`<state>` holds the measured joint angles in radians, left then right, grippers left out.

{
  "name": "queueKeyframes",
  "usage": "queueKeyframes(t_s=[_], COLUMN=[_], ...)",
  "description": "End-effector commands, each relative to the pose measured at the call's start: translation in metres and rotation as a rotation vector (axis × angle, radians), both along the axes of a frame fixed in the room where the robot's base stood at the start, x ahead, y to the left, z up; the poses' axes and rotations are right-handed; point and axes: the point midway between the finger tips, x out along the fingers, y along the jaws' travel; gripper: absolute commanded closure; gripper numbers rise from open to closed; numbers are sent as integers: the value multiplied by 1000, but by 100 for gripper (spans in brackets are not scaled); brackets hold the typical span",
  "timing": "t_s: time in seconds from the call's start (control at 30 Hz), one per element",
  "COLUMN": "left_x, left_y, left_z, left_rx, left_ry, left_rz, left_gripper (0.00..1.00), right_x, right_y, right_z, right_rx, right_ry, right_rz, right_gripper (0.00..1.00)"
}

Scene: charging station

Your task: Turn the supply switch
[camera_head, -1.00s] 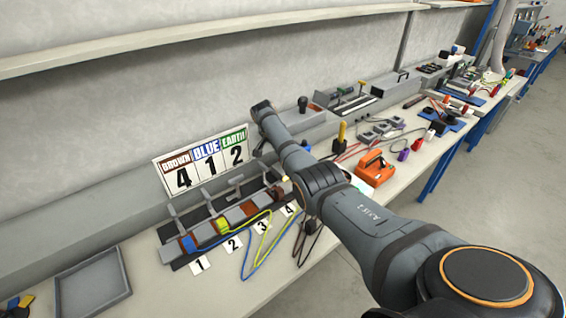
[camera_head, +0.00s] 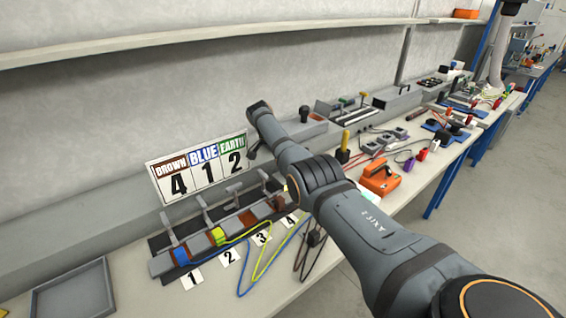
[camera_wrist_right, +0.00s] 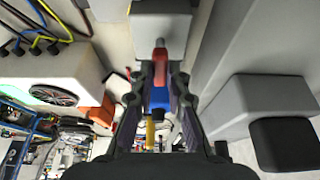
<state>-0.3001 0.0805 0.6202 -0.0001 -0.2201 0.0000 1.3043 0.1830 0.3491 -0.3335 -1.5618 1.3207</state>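In the right wrist view, a small lever-like part with a red upper piece and a blue lower piece (camera_wrist_right: 160,98) sits between the fingers of my right gripper (camera_wrist_right: 162,76). It lies in front of a pale grey box (camera_wrist_right: 161,22). I cannot tell whether it is the supply switch or whether the fingers touch it. The fingers are a small gap apart. A black knob (camera_head: 304,113) stands on the grey housing behind the arm. My left gripper is not in view.
A card reading brown 4, blue 1, earth 2 (camera_head: 199,170) stands behind a terminal block (camera_head: 200,245) with levers and coloured wires. An orange device (camera_head: 380,177) and a yellow-handled tool (camera_head: 344,145) are right of my arm. An empty grey tray (camera_head: 74,291) lies at front left.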

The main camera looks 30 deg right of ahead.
Motion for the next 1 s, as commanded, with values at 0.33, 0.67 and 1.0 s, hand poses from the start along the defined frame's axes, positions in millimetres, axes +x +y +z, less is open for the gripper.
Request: queueKeyframes(t_s=[0.33,0.67,1.0], left_x=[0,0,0], left_y=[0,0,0], left_z=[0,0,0], left_rx=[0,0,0], left_ry=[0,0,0], left_rz=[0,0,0], left_gripper=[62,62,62], right_x=[0,0,-2], right_y=[0,13,41], right_z=[0,31,100], right_rx=[0,0,0], right_ry=[0,-6,-2], right_rz=[0,2,1], right_gripper=[62,62,62])
